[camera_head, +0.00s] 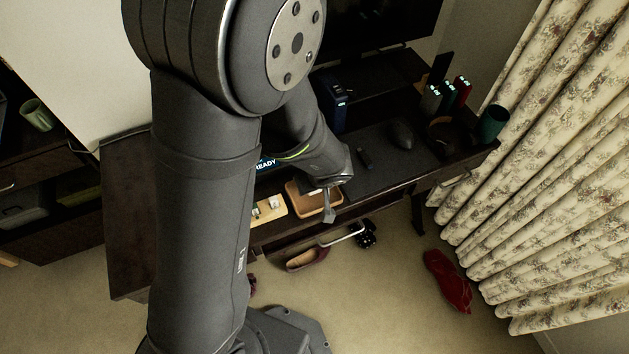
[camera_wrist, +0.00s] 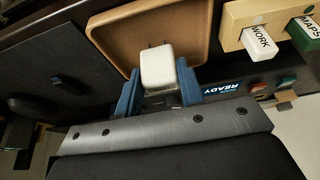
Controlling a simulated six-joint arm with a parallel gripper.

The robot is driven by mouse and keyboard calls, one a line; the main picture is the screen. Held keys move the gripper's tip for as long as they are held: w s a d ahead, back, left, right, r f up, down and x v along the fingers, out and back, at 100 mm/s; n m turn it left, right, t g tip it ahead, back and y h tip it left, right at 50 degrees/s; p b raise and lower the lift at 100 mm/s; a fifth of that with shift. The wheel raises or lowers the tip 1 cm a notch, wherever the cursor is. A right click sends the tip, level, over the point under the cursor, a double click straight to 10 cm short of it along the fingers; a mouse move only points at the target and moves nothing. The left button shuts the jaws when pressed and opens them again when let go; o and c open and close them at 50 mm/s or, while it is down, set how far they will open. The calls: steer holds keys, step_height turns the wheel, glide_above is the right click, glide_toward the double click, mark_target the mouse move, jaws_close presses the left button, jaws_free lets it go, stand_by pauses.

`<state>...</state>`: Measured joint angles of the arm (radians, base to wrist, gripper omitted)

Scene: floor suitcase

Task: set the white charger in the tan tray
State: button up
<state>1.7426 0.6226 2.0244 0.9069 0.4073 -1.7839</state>
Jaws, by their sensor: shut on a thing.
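The white charger (camera_wrist: 158,68) is between the blue fingers of my gripper (camera_wrist: 158,80) in the wrist view, and the jaws are shut on it. Its two prongs point away from the gripper. The tan tray (camera_wrist: 118,42) lies behind the charger in the wrist view, with its raised rim and bare floor showing. The charger overlaps the tray's near edge in the picture; I cannot tell its height above it. In the head view my gripper (camera_head: 330,208) is over the right part of the tray (camera_head: 300,200). I cannot make out the charger there.
A light wooden holder (camera_wrist: 235,18) with labelled sticks, WORK and MAPS, stands right of the tray. A dark desk mat (camera_head: 375,160) lies behind, with a mouse (camera_head: 402,134) and small dark stick (camera_head: 365,157). A blue box (camera_head: 336,108) and green cup (camera_head: 492,123) stand farther back.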

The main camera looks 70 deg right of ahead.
steer(key=o, duration=1)
steer(key=shift+f, duration=0.1)
steer(key=v, duration=1.2)
steer(key=x, duration=1.2)
